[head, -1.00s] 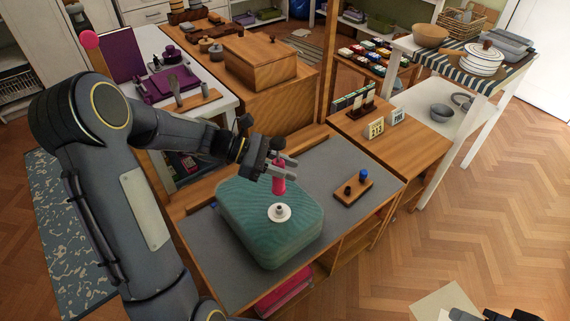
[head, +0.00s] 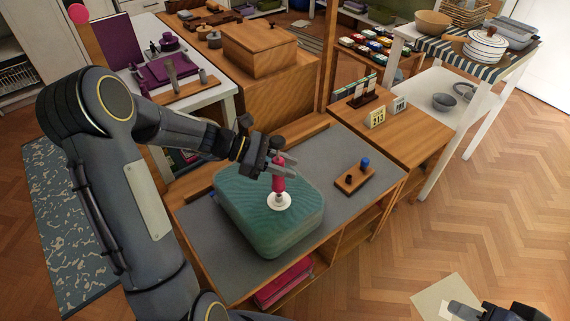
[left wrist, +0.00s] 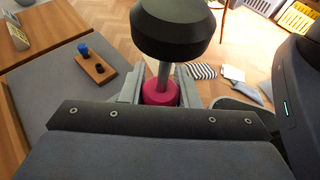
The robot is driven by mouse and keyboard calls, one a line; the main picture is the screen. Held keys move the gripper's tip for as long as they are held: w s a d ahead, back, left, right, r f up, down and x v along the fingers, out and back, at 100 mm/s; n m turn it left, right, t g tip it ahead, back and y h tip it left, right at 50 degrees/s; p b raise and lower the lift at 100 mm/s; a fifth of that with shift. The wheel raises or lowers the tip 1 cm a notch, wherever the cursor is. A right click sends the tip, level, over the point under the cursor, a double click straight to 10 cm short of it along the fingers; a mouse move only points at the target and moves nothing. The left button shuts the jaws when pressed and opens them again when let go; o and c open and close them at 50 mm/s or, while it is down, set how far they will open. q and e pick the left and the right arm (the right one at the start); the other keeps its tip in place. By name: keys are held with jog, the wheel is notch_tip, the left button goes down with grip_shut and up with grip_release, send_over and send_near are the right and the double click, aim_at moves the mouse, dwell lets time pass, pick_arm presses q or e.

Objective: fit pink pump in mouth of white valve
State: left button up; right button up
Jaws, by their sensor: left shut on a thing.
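The pink pump (head: 278,184) is held upright in my left gripper (head: 280,166), which is shut on it. The white valve (head: 279,202) sits on top of the teal bag (head: 255,222). In the head view the pump's lower end meets the valve's middle; I cannot tell how deep it sits in the mouth. In the left wrist view the pump's pink body (left wrist: 160,92) is between the fingers, with a grey rod and black knob (left wrist: 172,32) above it. The valve is hidden there. My right gripper (head: 470,312) is at the bottom right, partly cut off; its jaws are unclear.
The bag lies on a grey-topped wooden bench (head: 318,158). A small wooden block (head: 354,178) with a blue and a black peg stands to its right. Number cards (head: 377,117) stand on the side table. A wooden box (head: 259,50) is behind.

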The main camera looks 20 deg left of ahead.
pick_arm(q)
jog(key=shift+p, duration=0.6)
dwell(1.1)
jog(key=shift+f+b, duration=1)
jog(key=shift+f, duration=0.7)
jog(key=o, duration=1.1)
jog(key=v, duration=0.7)
jog(key=shift+a+r+p, duration=0.15)
jog(key=shift+a+p, duration=0.2)
jog(key=shift+p, duration=0.05)
jog(key=shift+s, duration=0.2)
